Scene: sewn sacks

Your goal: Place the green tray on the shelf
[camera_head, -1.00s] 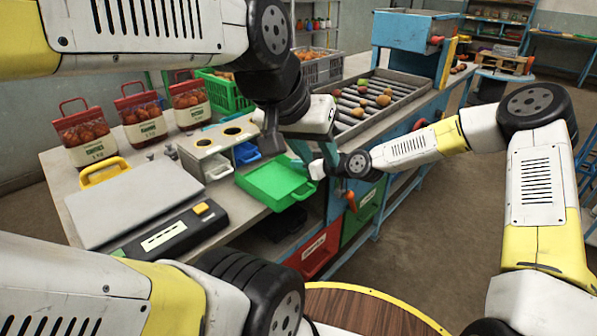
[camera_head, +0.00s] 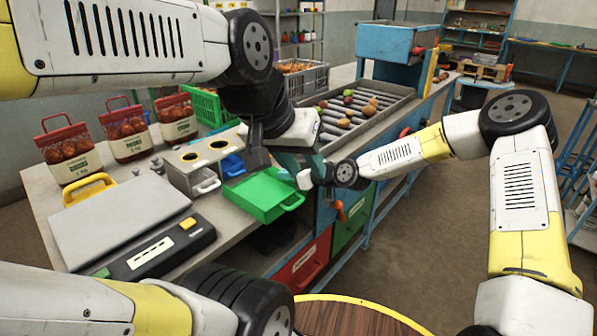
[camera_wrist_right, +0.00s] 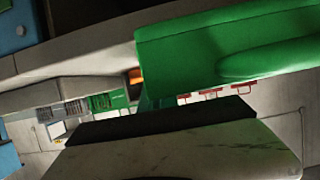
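The green tray (camera_head: 262,196) lies flat at the front edge of the workbench, its handle toward the right. My left gripper (camera_head: 256,158) reaches down from above, just behind the tray; its finger gap is not clear. My right gripper (camera_head: 308,176) is beside the tray's right end, close to the handle, and overlaps my left arm in the picture. In the right wrist view the green tray (camera_wrist_right: 225,45) fills the upper right, just beyond the gripper; contact is unclear. A blue shelf unit (camera_head: 478,38) stands at the back; another blue rack (camera_head: 585,190) is at the right edge.
A grey scale (camera_head: 120,215), a caddy with two holes (camera_head: 200,165) and several bagged goods (camera_head: 125,130) crowd the bench. A roller conveyor (camera_head: 365,100) with produce lies behind. Red (camera_head: 303,262) and green bins sit under the bench. A round wooden-topped table (camera_head: 350,318) is in front. Open floor lies right.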

